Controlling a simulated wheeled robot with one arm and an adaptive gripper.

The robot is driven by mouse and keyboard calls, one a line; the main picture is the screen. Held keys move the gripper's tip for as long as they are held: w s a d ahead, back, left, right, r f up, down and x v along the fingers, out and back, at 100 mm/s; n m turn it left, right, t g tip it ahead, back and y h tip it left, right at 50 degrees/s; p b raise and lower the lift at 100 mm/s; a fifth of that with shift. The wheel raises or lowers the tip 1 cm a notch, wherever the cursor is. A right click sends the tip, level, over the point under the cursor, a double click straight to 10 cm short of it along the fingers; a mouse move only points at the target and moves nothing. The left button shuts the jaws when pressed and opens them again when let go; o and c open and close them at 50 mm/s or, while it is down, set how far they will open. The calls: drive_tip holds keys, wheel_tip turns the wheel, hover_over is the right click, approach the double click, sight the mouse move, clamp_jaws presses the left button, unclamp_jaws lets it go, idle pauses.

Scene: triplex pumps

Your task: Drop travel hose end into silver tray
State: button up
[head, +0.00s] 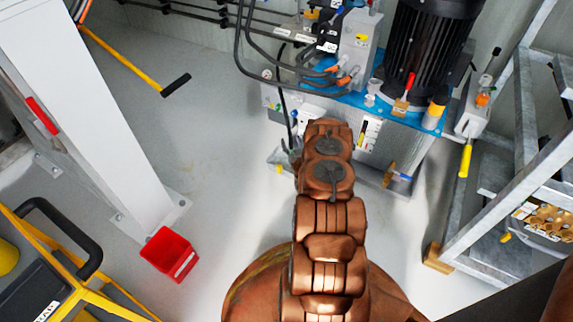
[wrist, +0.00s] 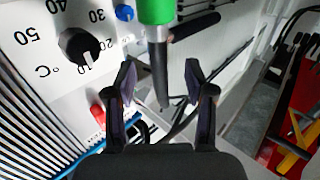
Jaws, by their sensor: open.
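A green-topped hose end (wrist: 157,60) with a dark, narrow lower part hangs in the wrist view, in line with the gap between my fingers. I cannot tell how far it is from them, or whether it is the travel hose end. My gripper (wrist: 160,85) is open, with one finger on each side of the hose end and neither visibly closed on it. In the head view my arm mostly hides the gripper. A silver tray-like metal rim (head: 402,187) shows at the foot of the pump unit; I cannot tell if it is the named tray.
The pump unit (head: 400,135) with a black motor (head: 430,45) stands ahead of my arm. A metal rack (head: 500,190) stands at right. A red bin (head: 170,254) sits on the floor at left, near a white post (head: 85,110). A temperature dial (wrist: 80,47) is close at left.

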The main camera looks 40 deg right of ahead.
drive_tip(key=v, duration=1.2)
drive_tip(key=shift+w, duration=0.1)
